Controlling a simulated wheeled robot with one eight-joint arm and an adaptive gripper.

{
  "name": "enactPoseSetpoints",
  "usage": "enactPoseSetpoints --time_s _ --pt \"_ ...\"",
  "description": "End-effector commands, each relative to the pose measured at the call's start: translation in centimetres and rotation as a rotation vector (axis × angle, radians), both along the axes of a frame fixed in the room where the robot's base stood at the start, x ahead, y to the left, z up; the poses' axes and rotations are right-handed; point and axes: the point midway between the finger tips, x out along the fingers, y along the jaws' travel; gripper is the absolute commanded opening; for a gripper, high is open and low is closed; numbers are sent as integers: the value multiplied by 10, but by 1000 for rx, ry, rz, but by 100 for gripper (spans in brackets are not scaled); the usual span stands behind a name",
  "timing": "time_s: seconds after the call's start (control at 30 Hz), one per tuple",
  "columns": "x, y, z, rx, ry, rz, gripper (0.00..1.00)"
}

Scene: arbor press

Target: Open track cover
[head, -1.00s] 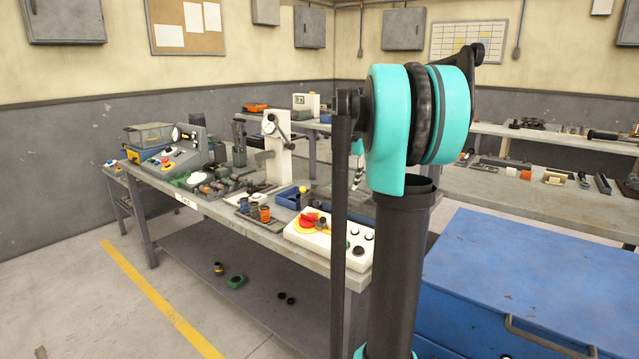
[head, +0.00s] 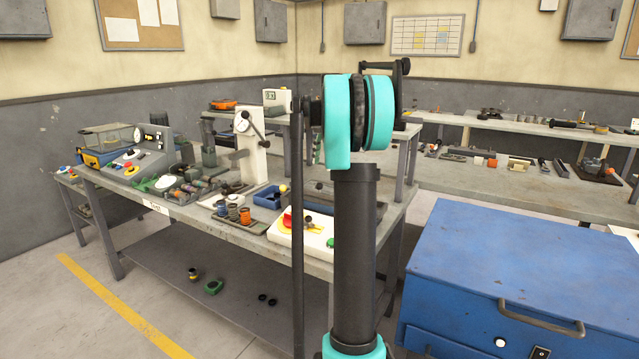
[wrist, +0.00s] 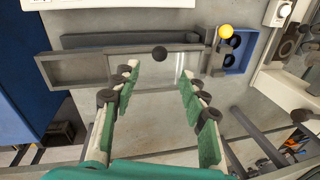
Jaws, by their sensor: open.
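In the wrist view, a grey track (wrist: 75,70) lies across the bench. A clear cover panel (wrist: 176,66) with a dark far edge and a round black knob (wrist: 159,53) spans its middle and right part. The track's left part is uncovered. My gripper (wrist: 160,84) is open, its green-padded fingers on either side of the view, with the knob between and just beyond the fingertips. Nothing is between the fingers. I cannot tell the height of the fingertips above the cover. In the head view my own arm hides the gripper and most of the track.
A yellow ball knob (wrist: 225,31) and a blue bin (wrist: 238,55) sit close to the track's right end. A white control box (head: 290,235) and a white press (head: 250,150) stand on the bench. A blue cabinet (head: 510,260) is at the right.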

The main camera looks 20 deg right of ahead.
Motion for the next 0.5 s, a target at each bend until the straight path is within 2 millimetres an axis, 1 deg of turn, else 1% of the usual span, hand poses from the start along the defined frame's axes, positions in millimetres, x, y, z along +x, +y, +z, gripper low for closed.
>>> enactPoseSetpoints --time_s 0.03,0.1,0.3,0.4,0.5 --pt "2 1 -10 0 0 1 44" --pt "4 2 -24 0 0 1 44" --pt "10 6 -59 0 0 1 44" --pt "13 7 -72 0 0 1 44" --pt "14 7 -80 0 0 1 44"
